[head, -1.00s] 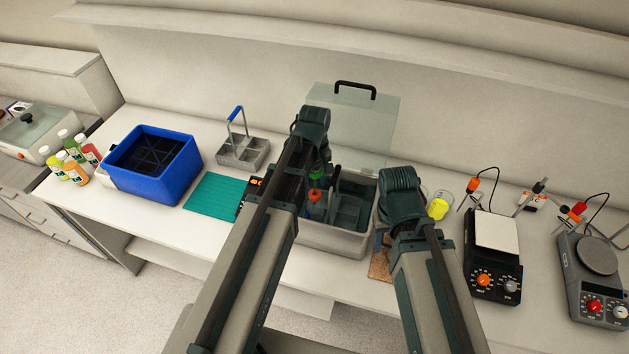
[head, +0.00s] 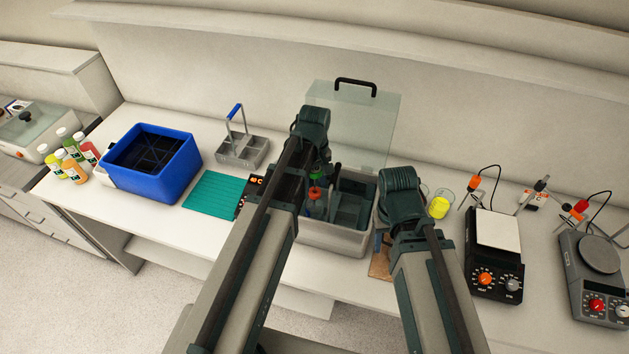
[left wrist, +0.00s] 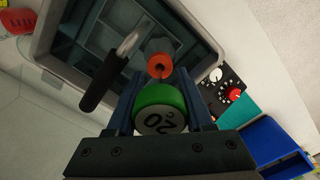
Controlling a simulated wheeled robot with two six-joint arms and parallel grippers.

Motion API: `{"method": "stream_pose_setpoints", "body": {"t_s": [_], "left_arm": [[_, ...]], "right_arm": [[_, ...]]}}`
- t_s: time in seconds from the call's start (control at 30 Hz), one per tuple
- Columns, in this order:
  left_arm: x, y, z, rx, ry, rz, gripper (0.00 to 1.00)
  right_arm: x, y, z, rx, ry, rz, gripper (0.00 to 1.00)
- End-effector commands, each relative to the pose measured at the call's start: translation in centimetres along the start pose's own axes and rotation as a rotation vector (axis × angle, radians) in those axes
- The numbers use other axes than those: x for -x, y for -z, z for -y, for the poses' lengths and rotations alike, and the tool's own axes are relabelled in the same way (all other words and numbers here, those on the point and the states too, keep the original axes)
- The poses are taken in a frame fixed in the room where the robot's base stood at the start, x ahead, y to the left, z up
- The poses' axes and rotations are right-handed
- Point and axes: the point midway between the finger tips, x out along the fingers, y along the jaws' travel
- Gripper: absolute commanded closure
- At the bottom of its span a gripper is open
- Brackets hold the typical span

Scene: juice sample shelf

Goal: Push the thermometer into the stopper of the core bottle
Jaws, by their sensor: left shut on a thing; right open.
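My left gripper (left wrist: 161,88) is shut on the green-headed thermometer (left wrist: 160,110). Its round face, with "20" and "°C" on it, is toward the left wrist camera. The thermometer's green head also shows in the head view (head: 318,168). The orange-red stopper (left wrist: 160,66) of the core bottle, with a dark hole, shows just past the green head. It also shows in the head view (head: 315,193), below the green. The thermometer's stem is hidden, so I cannot tell whether it touches the stopper. My right gripper (head: 383,241) is open, mostly hidden behind its arm, right of the bath.
The bottle stands in an open grey bath (head: 335,243) with a raised clear lid (head: 360,115). A teal mat (head: 215,194), blue crate (head: 155,188) and grey caddy (head: 243,152) are left; a hotplate (head: 497,240) is right.

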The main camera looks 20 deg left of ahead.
Motion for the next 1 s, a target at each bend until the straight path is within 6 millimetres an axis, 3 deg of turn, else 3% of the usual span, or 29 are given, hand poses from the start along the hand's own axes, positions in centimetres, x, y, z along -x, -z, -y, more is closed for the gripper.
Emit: {"method": "stream_pose_setpoints", "body": {"t_s": [1.0], "left_arm": [[-2.2,0.0,0.0,0.0,0.0,0.0,1.0]], "right_arm": [[-2.2,0.2,0.2,-0.002,0.0,-0.001,0.5]]}}
